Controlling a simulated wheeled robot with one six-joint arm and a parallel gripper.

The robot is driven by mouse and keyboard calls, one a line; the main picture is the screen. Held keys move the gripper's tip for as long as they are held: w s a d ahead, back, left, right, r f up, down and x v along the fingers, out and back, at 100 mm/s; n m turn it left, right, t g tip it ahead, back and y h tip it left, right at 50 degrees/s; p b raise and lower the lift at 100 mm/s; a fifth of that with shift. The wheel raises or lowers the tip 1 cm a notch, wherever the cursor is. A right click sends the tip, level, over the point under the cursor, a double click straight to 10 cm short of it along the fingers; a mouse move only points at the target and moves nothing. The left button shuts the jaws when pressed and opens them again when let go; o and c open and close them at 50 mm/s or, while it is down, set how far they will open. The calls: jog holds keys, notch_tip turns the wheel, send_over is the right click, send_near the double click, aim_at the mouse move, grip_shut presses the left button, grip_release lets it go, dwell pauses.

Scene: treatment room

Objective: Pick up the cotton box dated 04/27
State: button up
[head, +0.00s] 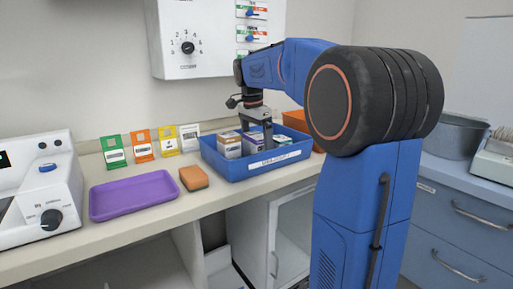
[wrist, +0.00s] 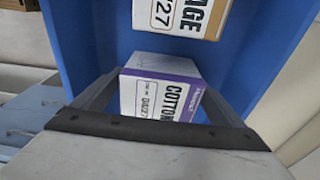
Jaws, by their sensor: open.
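In the wrist view, a white cotton box (wrist: 165,97) with purple edges lies in a blue bin (wrist: 80,30). It reads COTTON, and its small date looks like 04/27. My gripper (wrist: 157,82) is open, with one finger on each side of this box; I cannot tell whether they touch it. In the head view, my gripper (head: 267,134) reaches down into the blue bin (head: 262,166), among several small boxes. My gripper partly hides the bin's contents there, and the box labels are too small to read.
A white and orange box (wrist: 182,15) ending in "AGE" lies beyond the cotton box. An orange bin (head: 299,120) stands behind the blue one. A sponge (head: 194,178), a purple tray (head: 132,195) and a white device (head: 38,190) stand to the left. A wall unit (head: 190,45) hangs above.

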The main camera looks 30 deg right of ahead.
jog(key=c, duration=1.2)
jog(key=shift+o, duration=0.2)
